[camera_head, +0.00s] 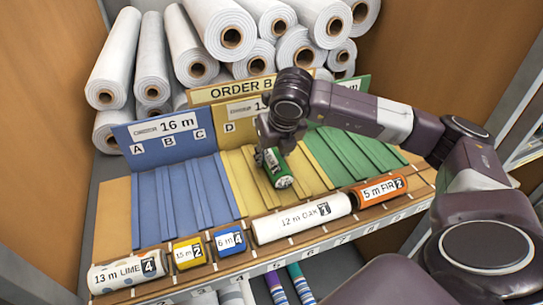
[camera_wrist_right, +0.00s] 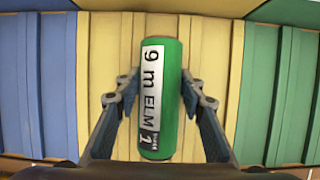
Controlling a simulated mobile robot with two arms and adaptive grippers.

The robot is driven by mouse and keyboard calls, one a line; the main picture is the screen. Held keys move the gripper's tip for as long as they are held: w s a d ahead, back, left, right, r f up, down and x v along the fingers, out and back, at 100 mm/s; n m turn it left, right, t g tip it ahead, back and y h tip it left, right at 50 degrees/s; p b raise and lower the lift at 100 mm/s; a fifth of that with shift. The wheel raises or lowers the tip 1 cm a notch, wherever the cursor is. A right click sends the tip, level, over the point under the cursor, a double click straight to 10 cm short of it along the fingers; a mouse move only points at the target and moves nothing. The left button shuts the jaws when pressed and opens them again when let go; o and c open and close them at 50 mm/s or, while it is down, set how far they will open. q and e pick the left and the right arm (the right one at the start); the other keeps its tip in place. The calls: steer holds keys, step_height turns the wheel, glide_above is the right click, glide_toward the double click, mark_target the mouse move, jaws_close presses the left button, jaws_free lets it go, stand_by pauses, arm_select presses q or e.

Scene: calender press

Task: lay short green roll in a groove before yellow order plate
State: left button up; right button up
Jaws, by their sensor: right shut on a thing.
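The short green roll (camera_head: 277,169) has a white label reading 9 m ELM; it also shows in the right wrist view (camera_wrist_right: 171,65). My right gripper (camera_wrist_right: 159,95) is shut on it, one finger on each side. In the head view the right gripper (camera_head: 268,153) is over the grooved yellow section, in front of the yellow order plate (camera_head: 232,135). The roll lies roughly along the grooves (camera_wrist_right: 208,60). I cannot tell whether it touches the groove floor. The arm hides part of the plate. My left gripper is not in view.
A blue grooved section (camera_head: 180,200) is on the left, a green one (camera_head: 345,155) on the right. Labelled rolls, including 12 m OAK (camera_head: 290,219) and an orange roll (camera_head: 372,194), lie along the front ledge. White rolls (camera_head: 170,60) are stacked behind.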

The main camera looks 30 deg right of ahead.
steer(key=shift+f, duration=0.15)
steer(key=shift+s, duration=0.1)
steer(key=o, duration=1.3)
